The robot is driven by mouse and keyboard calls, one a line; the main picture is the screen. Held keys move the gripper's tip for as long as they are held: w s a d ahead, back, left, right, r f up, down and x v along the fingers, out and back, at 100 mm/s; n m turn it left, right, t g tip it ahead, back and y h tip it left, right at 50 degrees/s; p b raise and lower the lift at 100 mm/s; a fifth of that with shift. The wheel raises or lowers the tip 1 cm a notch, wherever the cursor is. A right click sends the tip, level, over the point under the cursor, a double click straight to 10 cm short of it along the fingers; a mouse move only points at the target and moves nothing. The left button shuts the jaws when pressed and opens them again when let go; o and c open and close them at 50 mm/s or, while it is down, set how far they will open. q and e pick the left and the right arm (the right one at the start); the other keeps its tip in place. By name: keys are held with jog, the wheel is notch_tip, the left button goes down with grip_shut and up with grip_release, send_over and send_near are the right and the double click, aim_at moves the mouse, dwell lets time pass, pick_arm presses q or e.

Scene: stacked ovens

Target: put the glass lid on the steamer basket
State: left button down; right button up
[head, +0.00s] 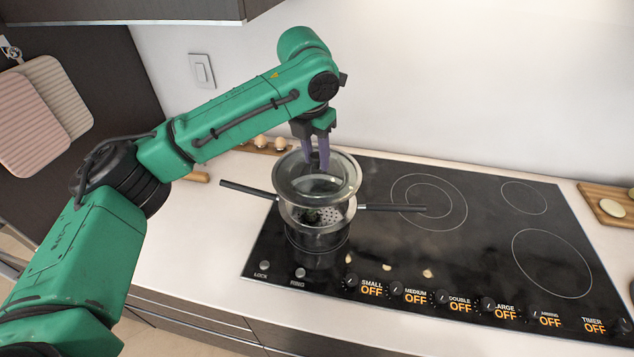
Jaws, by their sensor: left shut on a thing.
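The round glass lid (288,187) has a pale rim and is held over the steamer basket. My left gripper (318,167) points down with its purple fingers shut on the lid near its middle. The steamer basket (338,217), with small holes and something dark green inside, sits on a dark pot (318,241) at the left of the cooktop. The lid overlaps the basket's top in the head view; I cannot tell whether it touches the rim. My right gripper is not in view.
Two dark handles (245,189) stick out left and right of the pot and basket. The cooktop (470,225) is otherwise clear apart from small pale pieces near its front. Wooden boards (607,205) lie at the right, and eggs (262,141) stand behind.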

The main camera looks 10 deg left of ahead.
aim_at(317, 168)
pick_arm(q)
jog(key=f, duration=0.2)
jog(key=w+f, duration=0.1)
jog(key=f, duration=0.1)
jog(key=shift+f+p, duration=0.25)
jog(key=shift+p, duration=0.1)
notch_tip(317, 168, down, 4)
jog(key=shift+w+f+p, duration=0.1)
jog(key=shift+f+p, duration=0.1)
jog(key=shift+p, duration=0.3)
jog(key=shift+f, duration=0.6)
jog(key=c, duration=0.6)
grip_release()
jog(key=shift+o, duration=0.2)
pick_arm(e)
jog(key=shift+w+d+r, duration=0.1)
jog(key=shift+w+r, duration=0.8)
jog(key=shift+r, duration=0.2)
